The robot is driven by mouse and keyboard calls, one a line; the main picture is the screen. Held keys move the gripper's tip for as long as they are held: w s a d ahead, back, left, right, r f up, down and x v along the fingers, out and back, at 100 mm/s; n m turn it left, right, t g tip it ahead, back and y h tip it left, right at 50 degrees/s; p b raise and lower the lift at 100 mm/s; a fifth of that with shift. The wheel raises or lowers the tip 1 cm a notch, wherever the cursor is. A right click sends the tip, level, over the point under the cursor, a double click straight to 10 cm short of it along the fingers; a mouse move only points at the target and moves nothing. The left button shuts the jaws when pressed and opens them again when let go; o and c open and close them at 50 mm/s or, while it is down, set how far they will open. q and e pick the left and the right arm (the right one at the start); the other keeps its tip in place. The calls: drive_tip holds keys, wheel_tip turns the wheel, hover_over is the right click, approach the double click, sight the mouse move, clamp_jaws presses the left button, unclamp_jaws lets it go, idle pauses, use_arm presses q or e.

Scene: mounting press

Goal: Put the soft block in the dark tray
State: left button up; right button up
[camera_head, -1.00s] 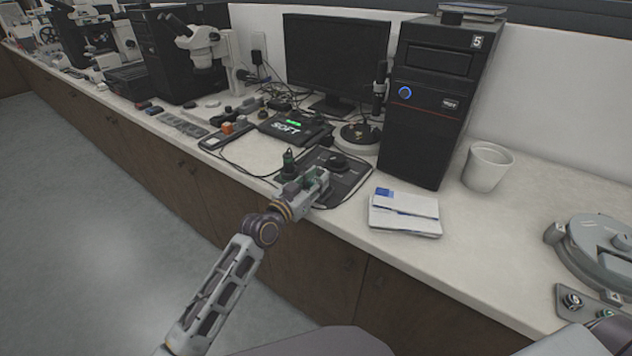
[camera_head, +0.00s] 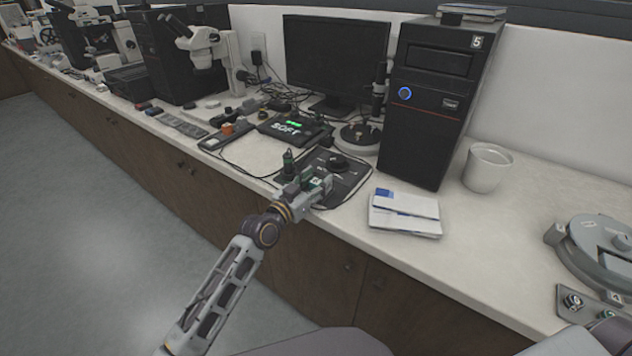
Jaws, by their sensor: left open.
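A dark, flat, tray-like piece (camera_head: 291,129) lettered SOFT, with a bright green mark, lies on the bench in front of the monitor. My left gripper (camera_head: 318,184) is open at the near edge of a dark grey pad (camera_head: 348,181), nearer the bench front than the SOFT piece. A small block with a green and white mark shows at its fingers; I cannot tell whether this is the soft block or whether the fingers touch it. My right gripper is not in view.
A black computer tower (camera_head: 425,110) stands right of the pad, with a white booklet (camera_head: 404,213) before it and a white cup (camera_head: 487,167) beyond. A monitor (camera_head: 335,58) stands behind. Cables cross the bench around the pad.

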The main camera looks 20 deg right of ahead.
use_arm(q)
drive_tip(key=shift+r, duration=0.1)
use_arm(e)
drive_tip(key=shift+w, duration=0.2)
use_arm(q)
drive_tip(key=shift+s+a, duration=0.3)
drive_tip(key=shift+a, duration=0.15)
drive_tip(key=v, duration=0.3)
drive_tip(key=shift+s+a+p, duration=0.1)
drive_tip(key=shift+p, duration=0.25)
drive_tip(key=v, duration=0.7)
drive_tip(key=shift+s+a, duration=0.2)
drive_tip(key=shift+a, duration=0.05)
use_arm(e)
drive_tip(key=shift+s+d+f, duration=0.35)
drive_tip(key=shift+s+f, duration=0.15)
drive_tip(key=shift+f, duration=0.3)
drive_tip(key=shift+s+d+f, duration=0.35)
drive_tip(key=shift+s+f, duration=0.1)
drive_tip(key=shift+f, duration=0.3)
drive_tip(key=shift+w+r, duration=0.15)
